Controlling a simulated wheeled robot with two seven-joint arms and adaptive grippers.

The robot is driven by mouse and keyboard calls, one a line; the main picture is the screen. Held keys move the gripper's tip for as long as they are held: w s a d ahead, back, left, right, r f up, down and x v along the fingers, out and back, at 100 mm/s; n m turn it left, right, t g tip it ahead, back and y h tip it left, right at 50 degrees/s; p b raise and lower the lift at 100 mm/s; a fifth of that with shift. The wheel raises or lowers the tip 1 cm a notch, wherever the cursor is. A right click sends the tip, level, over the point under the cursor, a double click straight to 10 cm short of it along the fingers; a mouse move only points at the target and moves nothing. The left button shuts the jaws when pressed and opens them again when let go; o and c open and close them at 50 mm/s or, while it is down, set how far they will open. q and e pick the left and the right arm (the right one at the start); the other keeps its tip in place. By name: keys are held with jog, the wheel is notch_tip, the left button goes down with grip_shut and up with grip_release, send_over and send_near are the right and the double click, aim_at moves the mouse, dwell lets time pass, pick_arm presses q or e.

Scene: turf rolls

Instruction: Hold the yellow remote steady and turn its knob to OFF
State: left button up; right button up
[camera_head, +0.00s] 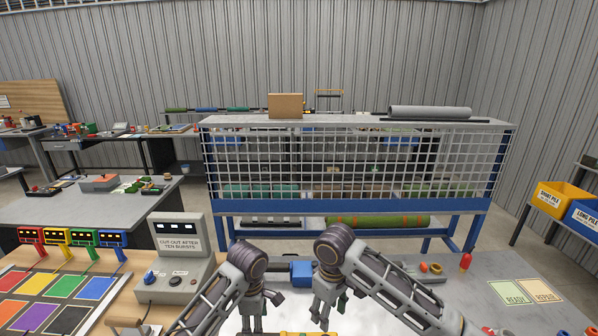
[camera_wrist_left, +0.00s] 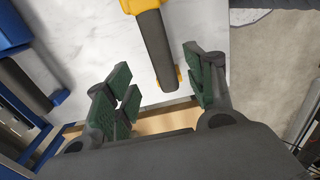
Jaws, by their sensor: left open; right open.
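The yellow remote (camera_wrist_left: 155,45) shows in the left wrist view as a yellow part at the top edge with a dark grey bar reaching down from it. In the head view only a thin yellow edge (camera_head: 305,334) shows at the bottom, apparently the same remote. Its knob and markings cannot be made out. My left gripper (camera_wrist_left: 158,66) is open, its green-padded fingers on either side of the dark bar, with gaps showing. It also shows in the head view (camera_head: 262,310). My right gripper (camera_head: 328,308) is open, to the right of the left one, near the yellow edge.
A grey control box (camera_head: 170,285) with a blue knob stands at left beside coloured squares. A blue block (camera_head: 301,271) lies behind my grippers. A red beacon (camera_head: 466,261) and two cards (camera_head: 525,291) are at right. A mesh-fronted rack (camera_head: 350,165) stands behind.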

pick_arm(q)
jog(key=shift+r, duration=1)
jog(key=shift+s+f, duration=0.1)
jog(key=shift+s, duration=0.05)
